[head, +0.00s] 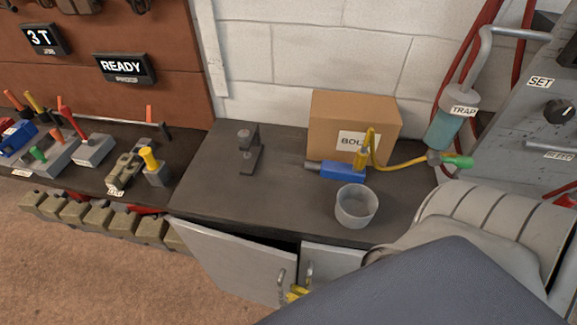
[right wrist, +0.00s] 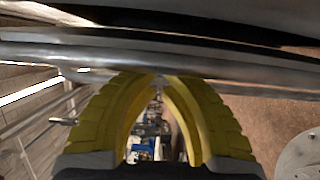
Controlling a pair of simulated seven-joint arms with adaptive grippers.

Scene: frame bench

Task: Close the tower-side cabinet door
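Two pale grey cabinet doors sit under the dark bench top. The left door (head: 235,262) stands ajar, its right edge swung out from the front with a dark gap above it. The right door (head: 335,260) looks flush. Each has an upright metal handle near the middle, the left one (head: 281,284) and the right one (head: 309,271). My right gripper (head: 296,293) shows as yellow fingers low by the handles, partly hidden by my arm. In the right wrist view its fingertips (right wrist: 160,77) meet just below a metal bar (right wrist: 150,57); contact is unclear. My left gripper is out of view.
On the bench are a cardboard box (head: 355,110), a blue tool (head: 343,170), a grey cup (head: 356,207) and a dark clamp-like stand (head: 249,150). A grey SET panel (head: 535,120) stands at right. The floor (head: 90,275) before the left door is clear.

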